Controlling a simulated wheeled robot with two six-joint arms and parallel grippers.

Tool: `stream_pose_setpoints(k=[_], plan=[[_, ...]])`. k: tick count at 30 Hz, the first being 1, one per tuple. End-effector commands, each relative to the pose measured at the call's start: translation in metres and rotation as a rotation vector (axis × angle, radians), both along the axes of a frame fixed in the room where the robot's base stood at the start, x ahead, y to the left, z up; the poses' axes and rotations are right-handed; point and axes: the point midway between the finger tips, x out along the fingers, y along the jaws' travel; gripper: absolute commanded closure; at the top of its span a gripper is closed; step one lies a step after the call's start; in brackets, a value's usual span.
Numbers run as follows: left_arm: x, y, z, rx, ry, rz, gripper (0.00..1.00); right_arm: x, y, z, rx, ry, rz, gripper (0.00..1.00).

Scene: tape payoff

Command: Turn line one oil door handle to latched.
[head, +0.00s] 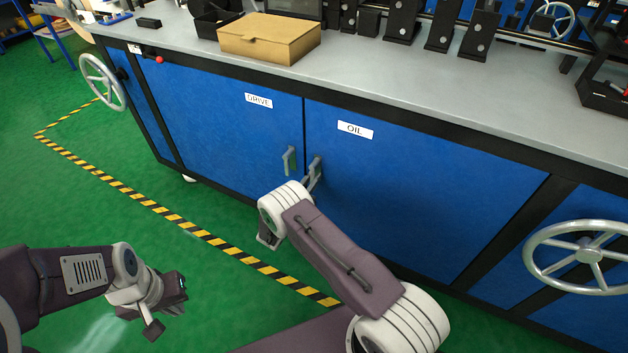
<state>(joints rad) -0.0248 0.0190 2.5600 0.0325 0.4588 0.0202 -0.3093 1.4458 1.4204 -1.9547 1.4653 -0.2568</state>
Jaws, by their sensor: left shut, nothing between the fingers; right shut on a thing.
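The blue oil door (420,190), labelled OIL, is flush in the cabinet front and looks closed. Its grey handle (316,163) is at the door's left edge, partly covered by my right gripper, so I cannot tell its exact angle. My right gripper (313,178) is shut on this handle, its fingers partly hidden behind my white wrist. My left gripper (178,296) is shut and empty, low over the green floor at the lower left, well away from the cabinet.
The drive door (225,125) beside it has its own upright handle (289,160), close to my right gripper. Handwheels stand out at left (103,82) and right (582,256). A cardboard box (268,40) lies on the grey worktop. Striped tape (190,229) marks the open floor.

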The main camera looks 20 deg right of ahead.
Motion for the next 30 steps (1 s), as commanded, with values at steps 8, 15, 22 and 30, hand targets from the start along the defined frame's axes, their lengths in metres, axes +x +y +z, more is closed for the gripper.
stream_pose_setpoints(k=[8,15,22,30], plan=[[0.000,0.000,-0.001,0.000,0.000,0.000,1.00,0.001,0.001,0.000,0.014,-0.015,0.000,1.00],[0.000,0.000,-0.001,0.000,0.000,0.000,1.00,0.001,0.001,0.000,0.014,-0.015,0.001,1.00],[0.000,0.000,-0.001,0.000,0.000,0.000,1.00,0.001,0.001,0.000,0.012,-0.014,0.000,0.64],[0.000,0.000,0.007,0.000,0.000,0.000,1.00,-0.007,0.012,0.003,0.011,-0.010,0.003,0.64]])
